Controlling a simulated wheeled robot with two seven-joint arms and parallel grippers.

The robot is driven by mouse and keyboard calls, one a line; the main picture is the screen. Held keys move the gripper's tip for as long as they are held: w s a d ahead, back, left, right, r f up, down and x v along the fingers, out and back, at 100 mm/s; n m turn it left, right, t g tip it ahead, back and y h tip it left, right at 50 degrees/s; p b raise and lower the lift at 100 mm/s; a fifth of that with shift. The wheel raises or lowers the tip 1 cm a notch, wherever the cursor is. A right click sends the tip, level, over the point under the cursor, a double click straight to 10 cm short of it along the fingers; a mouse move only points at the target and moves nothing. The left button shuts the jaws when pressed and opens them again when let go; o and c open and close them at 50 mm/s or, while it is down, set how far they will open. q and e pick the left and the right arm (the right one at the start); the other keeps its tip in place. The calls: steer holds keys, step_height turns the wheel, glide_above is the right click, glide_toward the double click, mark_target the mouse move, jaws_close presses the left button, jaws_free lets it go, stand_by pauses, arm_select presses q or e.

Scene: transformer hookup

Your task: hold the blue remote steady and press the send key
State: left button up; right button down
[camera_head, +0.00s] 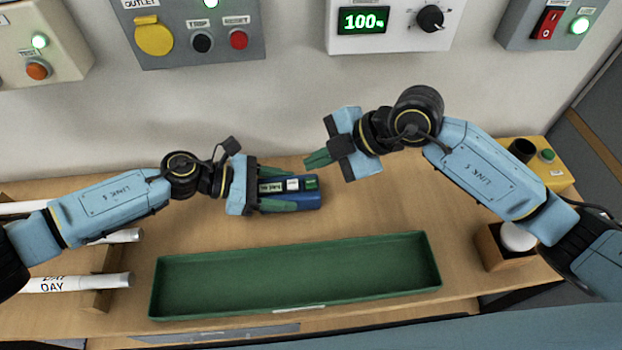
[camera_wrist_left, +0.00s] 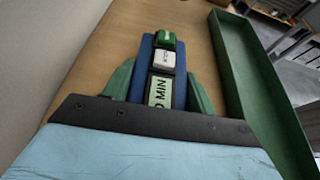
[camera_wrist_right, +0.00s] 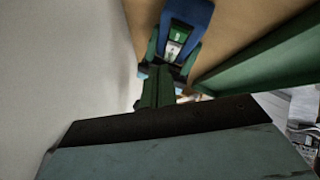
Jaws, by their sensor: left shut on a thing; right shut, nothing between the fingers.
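The blue remote (camera_head: 309,197) is above the table behind the green tray, with a small display, a white key and a green key on its top face. In the left wrist view the remote (camera_wrist_left: 179,92) lies between the green fingers, with the green key (camera_wrist_left: 166,38) at its far end. My left gripper (camera_head: 290,193) is shut on the remote's sides. My right gripper (camera_head: 308,161) is shut and empty, behind and above the remote's green-key end, apart from it. In the right wrist view the remote (camera_wrist_right: 190,12) shows beyond the fingertips.
A long green tray (camera_head: 300,307) lies at the table's front. White tubes (camera_head: 100,282) rest on a rack at left. Control panels (camera_head: 395,25) line the wall.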

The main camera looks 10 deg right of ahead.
steer(key=shift+f, duration=1.35)
stand_by(1.1)
steer(key=shift+f, duration=0.4)
steer(key=shift+f, duration=0.45)
stand_by(0.6)
steer(key=shift+r, duration=0.9)
steer(key=shift+r, duration=0.1)
steer(key=shift+r, duration=2.4)
